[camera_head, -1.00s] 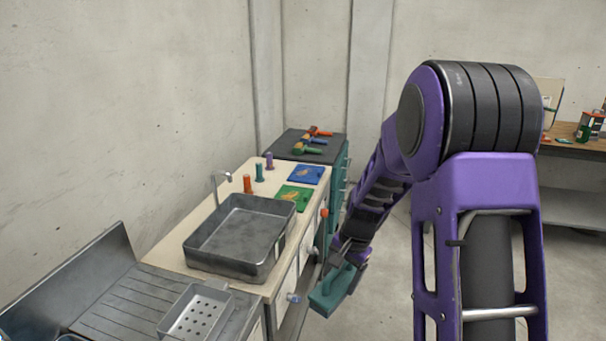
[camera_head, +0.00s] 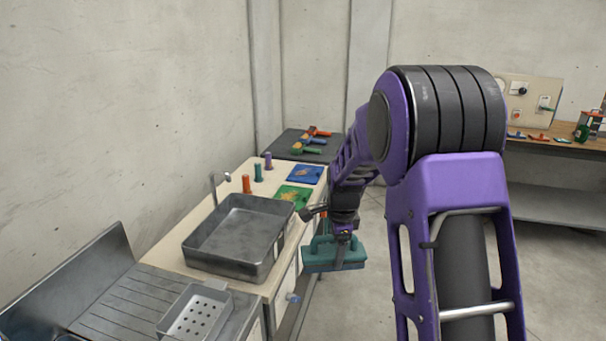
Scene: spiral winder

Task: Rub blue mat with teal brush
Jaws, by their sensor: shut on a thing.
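The blue mat (camera_head: 305,174) lies flat on the far end of the cream counter, with a tan-brown patch on it. My gripper (camera_head: 341,243) is shut on the teal brush (camera_head: 334,257). It holds the brush in the air off the counter's right side, level with the basin and nearer to me than the blue mat. The brush's long block hangs below the gripper. The fingers are small and partly hidden against the brush.
A green mat (camera_head: 293,197) lies nearer than the blue one. Orange, teal and purple upright pieces (camera_head: 257,172) stand along the counter's left. A grey basin (camera_head: 237,238) fills the counter's middle. Several brushes or tools (camera_head: 311,142) lie on the dark cabinet behind.

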